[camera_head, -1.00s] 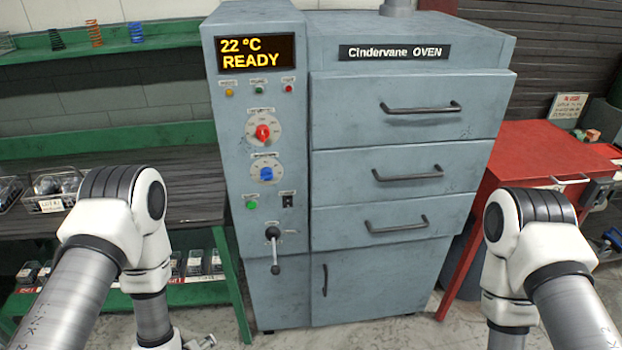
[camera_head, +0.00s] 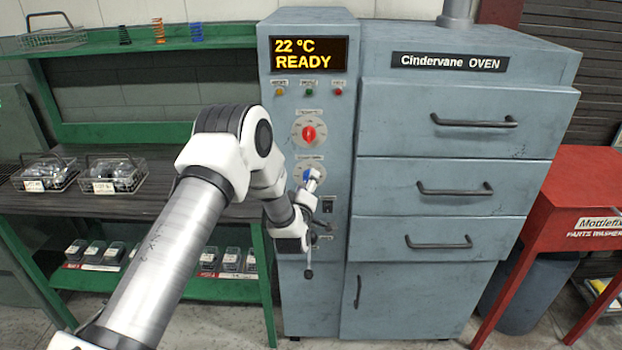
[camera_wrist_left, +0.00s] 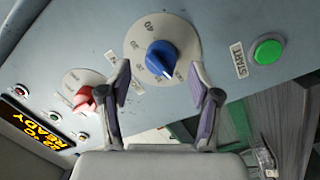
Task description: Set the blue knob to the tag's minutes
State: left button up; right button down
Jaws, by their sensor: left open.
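The blue knob (camera_wrist_left: 161,57) sits on a pale dial with printed numbers, 40 among them, on the oven's control panel. In the head view the blue knob (camera_head: 308,174) is partly covered by my left gripper (camera_head: 311,187). In the left wrist view my left gripper (camera_wrist_left: 159,105) is open, its two fingers apart below the knob, with nothing between them. I cannot tell how far the fingertips are from the panel. The oven (camera_head: 455,155) shows 22 °C READY on its display (camera_head: 309,54). No tag with minutes is readable. My right gripper is out of view.
The red knob (camera_head: 308,134) is above the blue one. The green START button (camera_wrist_left: 266,51) is close by in the left wrist view. A dark bench with wire baskets (camera_head: 115,175) stands left, and a red table (camera_head: 590,180) right.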

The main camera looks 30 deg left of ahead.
pick_arm(q)
jog(key=shift+x, duration=1.05)
jog(key=c, duration=1.1)
jog(key=shift+c, duration=0.2)
